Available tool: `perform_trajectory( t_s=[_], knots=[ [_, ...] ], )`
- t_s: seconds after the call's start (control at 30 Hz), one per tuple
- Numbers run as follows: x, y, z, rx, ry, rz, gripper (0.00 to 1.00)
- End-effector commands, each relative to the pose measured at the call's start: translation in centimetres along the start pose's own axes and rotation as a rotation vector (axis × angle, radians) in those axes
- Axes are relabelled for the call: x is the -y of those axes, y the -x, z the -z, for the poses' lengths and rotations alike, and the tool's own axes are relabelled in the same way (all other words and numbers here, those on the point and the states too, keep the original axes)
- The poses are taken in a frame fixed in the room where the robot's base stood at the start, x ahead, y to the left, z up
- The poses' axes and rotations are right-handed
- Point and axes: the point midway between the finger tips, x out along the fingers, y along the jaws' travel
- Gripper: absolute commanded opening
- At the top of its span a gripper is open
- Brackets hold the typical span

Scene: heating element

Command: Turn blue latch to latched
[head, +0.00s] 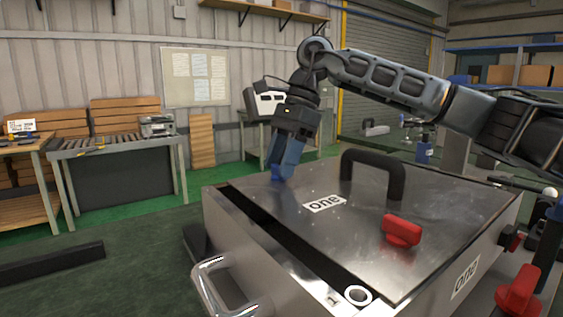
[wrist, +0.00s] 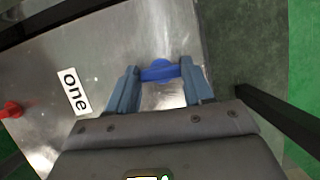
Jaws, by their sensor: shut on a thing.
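The blue latch (wrist: 160,70) is a small blue handle on the metal lid, near the lid's edge. In the wrist view it lies crosswise between my gripper's (wrist: 159,76) two fingertips, which are shut on its two ends. In the head view my gripper (head: 282,172) points down at the lid's far left corner, and only a bit of the blue latch (head: 277,177) shows below the fingers. The metal lid (head: 300,228) carries a label reading "one" (head: 325,203).
A black arched handle (head: 373,165) stands on the lid, to the right of my gripper. A red latch (head: 402,231) sits on the lid's near side, and another red knob (head: 518,290) is at the lower right. A silver side handle (head: 222,285) sticks out at the front left.

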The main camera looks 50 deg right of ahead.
Motion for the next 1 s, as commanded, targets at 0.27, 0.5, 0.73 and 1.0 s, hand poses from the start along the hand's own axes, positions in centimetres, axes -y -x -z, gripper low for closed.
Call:
perform_trajectory(
  t_s=[0.27,0.5,0.73,1.0],
  knots=[
    [0.06,0.01,-0.02,-0.001,0.078,-0.032,0.20],
    [0.07,0.01,0.00,-0.001,0.092,-0.038,0.20],
    [0.06,0.00,0.00,-0.001,0.092,-0.038,0.20],
    [0.06,-0.01,0.00,-0.001,0.092,-0.038,0.73]
  ],
)
